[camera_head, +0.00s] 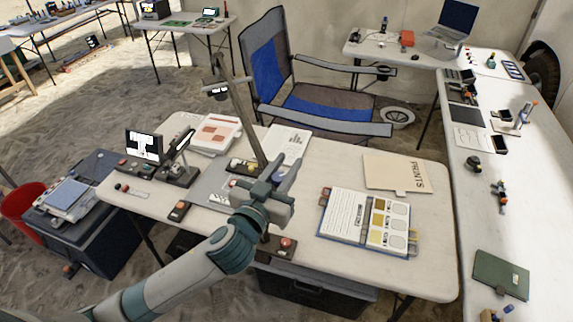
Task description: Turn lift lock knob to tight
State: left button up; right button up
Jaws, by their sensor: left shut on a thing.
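A stand with a dark slanted post (243,118) rises from the middle of the near table. A small camera-like head (216,90) sits near its top. My left gripper (271,184) is at the lower part of the post, shut on what appears to be the lift lock knob. The gripper hides most of the knob, so I cannot tell how far it is turned. A bluish-grey piece (287,176) shows just beyond the fingers. My right gripper is not in view.
The near table (400,272) also holds an open binder (367,222), a folder (396,172), a small screen (144,145) and a red-button box (286,244) close to my left arm. A blue folding chair (300,85) stands behind.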

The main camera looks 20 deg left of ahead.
pick_arm(q)
jog(key=c, duration=0.3)
